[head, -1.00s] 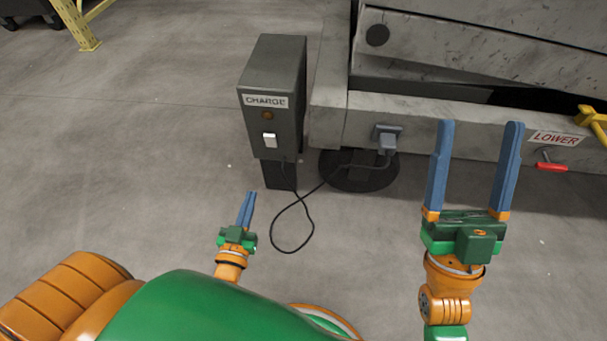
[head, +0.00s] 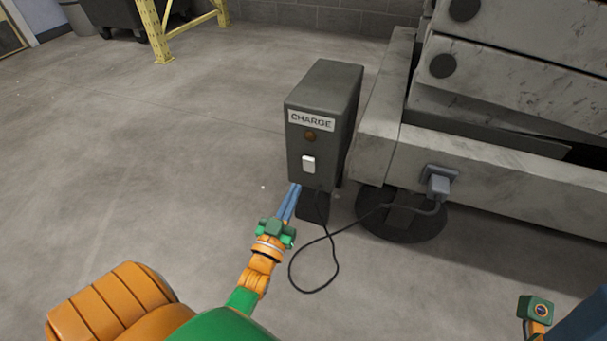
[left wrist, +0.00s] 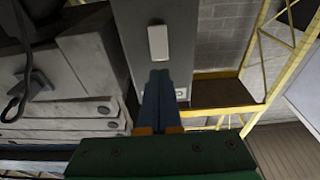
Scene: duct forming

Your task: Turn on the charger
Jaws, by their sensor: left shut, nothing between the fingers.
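The charger (head: 319,135) is a dark grey box on a post, with a CHARGE label, a dull orange-brown lamp (head: 310,136) and a white rocker switch (head: 308,164) on its front. My left gripper (head: 295,188) is shut and empty, its blue fingertips just below the switch in the head view. In the left wrist view the shut fingertips (left wrist: 160,73) lie close to the switch (left wrist: 158,43) and cover the lamp; I cannot tell whether they touch the box. Part of my right gripper (head: 575,315) shows at the bottom right corner, its fingertips cut off.
A black cable (head: 335,262) loops from the charger to a plug (head: 438,186) on the grey lift platform (head: 490,172) at the right. A yellow frame (head: 155,30) stands at the back left. The floor left of the charger is clear.

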